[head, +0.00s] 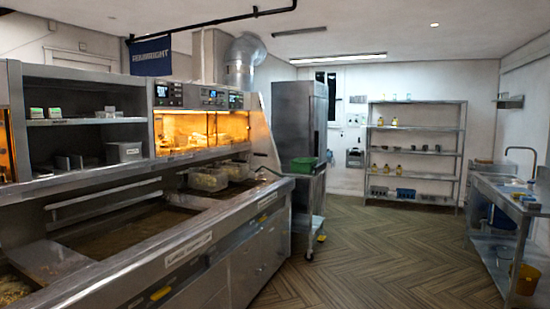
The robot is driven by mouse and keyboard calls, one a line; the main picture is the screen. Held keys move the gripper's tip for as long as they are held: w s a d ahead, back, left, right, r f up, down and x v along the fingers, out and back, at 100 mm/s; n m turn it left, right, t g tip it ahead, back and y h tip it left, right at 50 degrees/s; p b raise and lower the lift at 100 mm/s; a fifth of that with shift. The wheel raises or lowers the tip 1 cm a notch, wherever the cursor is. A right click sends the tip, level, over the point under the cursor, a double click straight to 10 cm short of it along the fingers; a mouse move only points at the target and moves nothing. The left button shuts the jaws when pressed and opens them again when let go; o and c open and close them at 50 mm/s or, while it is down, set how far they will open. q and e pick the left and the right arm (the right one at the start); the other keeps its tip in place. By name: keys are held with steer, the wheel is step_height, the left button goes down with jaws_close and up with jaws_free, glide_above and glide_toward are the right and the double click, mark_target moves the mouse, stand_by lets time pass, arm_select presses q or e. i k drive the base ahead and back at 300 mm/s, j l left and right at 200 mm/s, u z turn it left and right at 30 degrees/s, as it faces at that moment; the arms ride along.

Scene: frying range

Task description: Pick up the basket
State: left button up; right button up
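Two wire fry baskets hang side by side at the far end of the fryer counter, below the lit warming cabinet. The nearer basket (208,181) looks pale inside, and the farther basket (236,171) sits just behind it to the right. A thin dark handle seems to reach right from them over the counter edge. A green bin or basket (303,164) stands on a steel cart past the counter's end. The frame does not show which basket the task means. Neither of my grippers is in view.
The long steel fryer counter (185,246) fills the left side. The steel cart (308,205) stands at its far end. A wire shelf rack (414,150) is at the back wall, and a steel table (510,200) is at right. The wood-patterned floor (385,255) between is clear.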

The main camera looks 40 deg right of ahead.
mark_target(212, 180)
steer(key=i+l+z, duration=0.15)
steer(key=i+l, duration=0.2)
steer(key=l, duration=0.45)
steer(key=i+l+z, duration=0.15)
steer(key=i+l, duration=0.25)
steer(key=l, duration=0.35)
steer(key=i+l+z, duration=0.15)
steer(key=i+l, duration=0.25)
steer(key=l, duration=0.3)
steer(key=i+l+z, duration=0.1)
steer(key=i+l, duration=0.35)
steer(key=l, duration=0.15)
steer(key=i+l+z, duration=0.15)
steer(key=i+l, duration=0.35)
steer(key=l, duration=0.15)
